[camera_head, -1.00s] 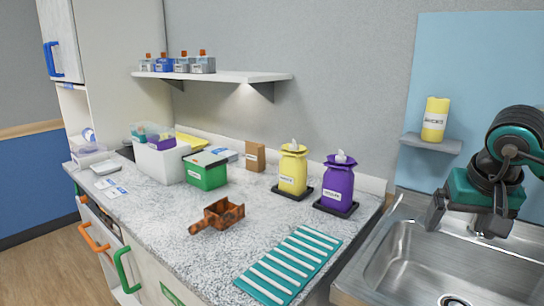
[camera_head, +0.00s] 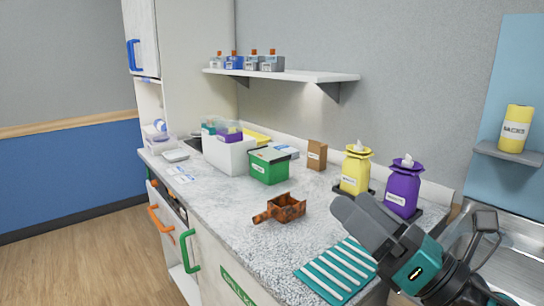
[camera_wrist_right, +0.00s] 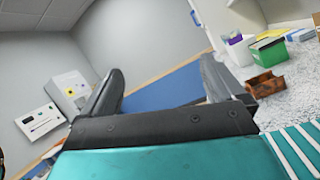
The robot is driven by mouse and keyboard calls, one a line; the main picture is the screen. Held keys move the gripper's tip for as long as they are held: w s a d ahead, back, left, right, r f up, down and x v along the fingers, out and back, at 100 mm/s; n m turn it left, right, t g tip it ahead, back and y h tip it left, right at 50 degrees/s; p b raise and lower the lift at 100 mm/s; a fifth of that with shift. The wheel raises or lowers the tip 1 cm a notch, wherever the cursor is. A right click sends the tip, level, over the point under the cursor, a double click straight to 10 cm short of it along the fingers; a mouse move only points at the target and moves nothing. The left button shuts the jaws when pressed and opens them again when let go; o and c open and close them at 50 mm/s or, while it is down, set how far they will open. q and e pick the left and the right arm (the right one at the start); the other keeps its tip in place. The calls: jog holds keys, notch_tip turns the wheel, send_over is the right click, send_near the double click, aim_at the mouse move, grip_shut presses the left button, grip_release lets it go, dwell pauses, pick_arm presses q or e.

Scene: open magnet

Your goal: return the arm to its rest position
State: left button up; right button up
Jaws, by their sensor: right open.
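My right arm comes in at the lower right of the head view. Its gripper (camera_head: 354,207) points up and left, in front of the counter's right part and partly hiding the striped teal mat. In the right wrist view the two dark fingers (camera_wrist_right: 161,68) stand wide apart with nothing between them. My left gripper is in neither view.
The speckled counter (camera_head: 235,210) holds an orange-brown holder (camera_head: 284,209), a green box (camera_head: 268,168), a yellow dispenser (camera_head: 356,172), a purple dispenser (camera_head: 402,190) and the teal mat (camera_head: 338,272). A sink (camera_head: 520,232) lies at right. The floor (camera_head: 90,255) at left is clear.

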jog(key=s+d+f+m+g+h, duration=0.1)
jog(key=d+f+m+h, duration=0.4)
jog(key=f+m+h, duration=0.7)
jog(key=s+d+f+m+g+h, duration=0.1)
jog(key=d+f+m+h, duration=0.5)
jog(key=m, duration=1.1)
jog(key=s+a+f+m+g+y, duration=0.3)
jog(key=s+f+m+g, duration=0.7)
jog(key=s+f, duration=0.6)
jog(key=w+a+f+n+t+y+p, duration=0.1)
jog(key=w+a+f+t, duration=0.1)
jog(key=w+f+t, duration=0.3)
jog(key=shift+w+a+f+t+y, duration=0.3)
jog(key=shift+w+a+f+t, duration=0.1)
jog(key=shift+f+t, duration=0.2)
jog(key=shift+c, duration=0.2)
